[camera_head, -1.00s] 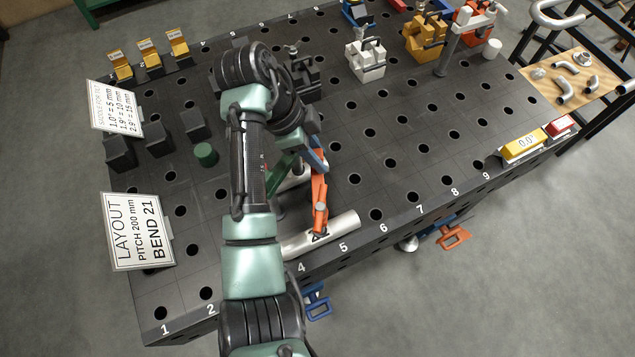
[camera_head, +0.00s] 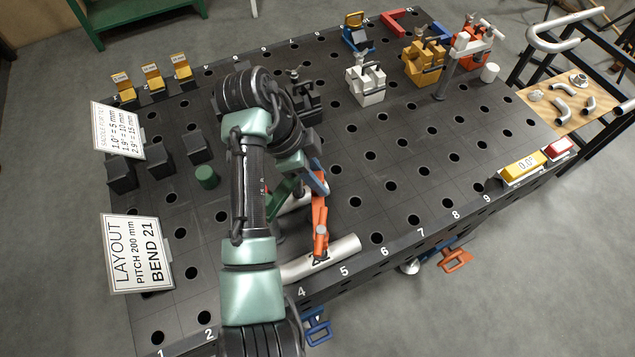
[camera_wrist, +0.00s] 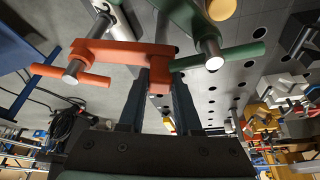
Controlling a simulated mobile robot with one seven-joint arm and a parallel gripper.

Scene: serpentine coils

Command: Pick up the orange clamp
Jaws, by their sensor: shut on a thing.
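The orange clamp (camera_head: 320,228) stands by the silver tube (camera_head: 335,250) at the table's front edge, its lower end overlapping the tube in the head view. In the wrist view the orange clamp (camera_wrist: 125,52) crosses the upper middle, with its screw and handle bar at the left. My gripper (camera_wrist: 160,82) has its two dark fingers on either side of the clamp's end and is shut on it. In the head view my arm hides much of the gripper. Whether the clamp is clear of the tube cannot be told.
A green clamp (camera_wrist: 228,55) is close beside the orange one in the wrist view. A green cylinder (camera_head: 207,177) and dark blocks stand left of my arm. White (camera_head: 368,85) and yellow (camera_head: 424,62) fixtures stand at the back. The table's right middle is clear.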

